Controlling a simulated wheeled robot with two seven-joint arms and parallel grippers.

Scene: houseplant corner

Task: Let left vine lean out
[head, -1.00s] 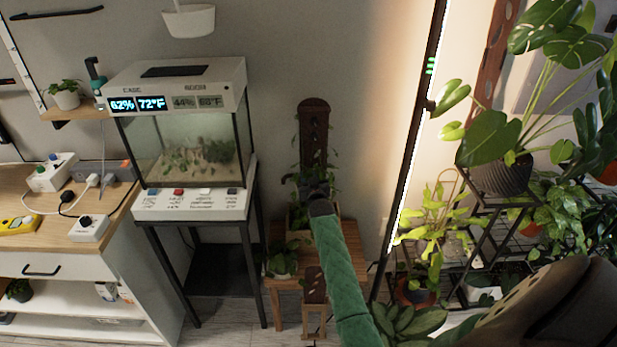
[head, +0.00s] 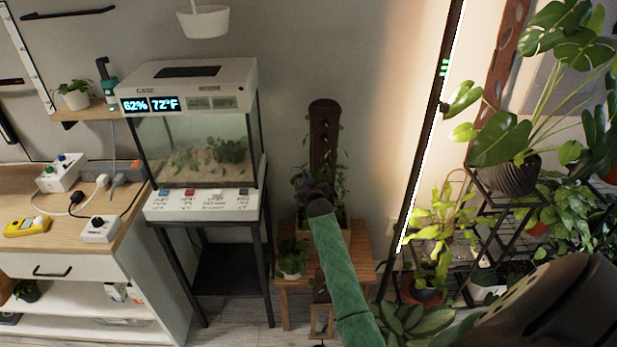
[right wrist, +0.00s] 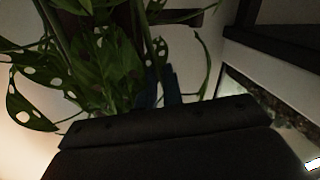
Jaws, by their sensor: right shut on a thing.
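A dark wooden plank (head: 323,135) with holes stands upright in a planter box (head: 341,217) on a small wooden stool. Thin green vines with leaves climb along it, with a right vine (head: 341,178) at its right edge. My right gripper (head: 314,190), on the green-sleeved arm, is at the plank's lower left part and covers the left vine there. In the right wrist view, holed leaves (right wrist: 95,70) and stems hang close around the dark fingertips (right wrist: 161,88). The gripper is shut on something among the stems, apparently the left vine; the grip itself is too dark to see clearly. My left gripper is not in view.
A glass terrarium (head: 205,150) on a black stand is left of the stool (head: 360,250). A small potted plant (head: 292,258) sits on the stool's left side. A tall lit lamp pole (head: 425,150) and a plant shelf crowd the right. Open wall shows above the plank.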

